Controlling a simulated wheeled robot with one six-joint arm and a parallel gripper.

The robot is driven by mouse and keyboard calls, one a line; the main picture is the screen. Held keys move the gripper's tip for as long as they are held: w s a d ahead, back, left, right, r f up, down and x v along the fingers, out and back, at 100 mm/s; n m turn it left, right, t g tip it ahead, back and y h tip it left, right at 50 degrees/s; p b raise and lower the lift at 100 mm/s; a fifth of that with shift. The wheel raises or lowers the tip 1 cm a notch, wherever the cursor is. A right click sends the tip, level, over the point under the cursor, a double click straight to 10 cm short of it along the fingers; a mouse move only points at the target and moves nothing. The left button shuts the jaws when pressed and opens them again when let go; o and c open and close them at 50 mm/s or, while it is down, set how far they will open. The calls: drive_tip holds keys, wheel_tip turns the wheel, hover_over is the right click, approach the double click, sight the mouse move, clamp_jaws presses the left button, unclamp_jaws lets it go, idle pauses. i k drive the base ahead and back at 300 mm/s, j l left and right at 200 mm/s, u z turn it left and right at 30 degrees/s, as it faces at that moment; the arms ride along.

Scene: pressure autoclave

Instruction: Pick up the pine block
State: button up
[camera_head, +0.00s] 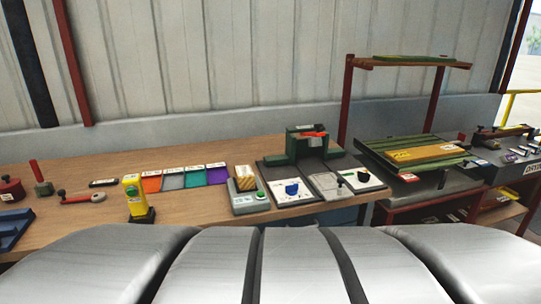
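A small pale wooden block with light and brown stripes (245,177) sits upright on a grey bench device (249,203) that has a green button and looks like a scale. It is the likeliest pine block, but its label is too small to read. Its front and top show, and nothing grips it. My gripper is not in view.
The block stands on a long wooden bench (95,222). Coloured cards (173,182) lie to its left, with a yellow device (134,197) nearer the front. White control panels (291,192) and a green clamp-like fixture (308,145) stand to its right. A rack with green-yellow boards (420,153) is farther right.

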sight(245, 177)
drive_tip(key=u, duration=0.3)
drive_tip(key=i+j+z, duration=0.1)
drive_tip(key=i, duration=0.3)
drive_tip(key=i+j+z, duration=0.1)
drive_tip(key=i+j, duration=0.15)
drive_tip(key=i, duration=0.15)
drive_tip(key=i+j+z, duration=0.15)
drive_tip(key=i, duration=0.2)
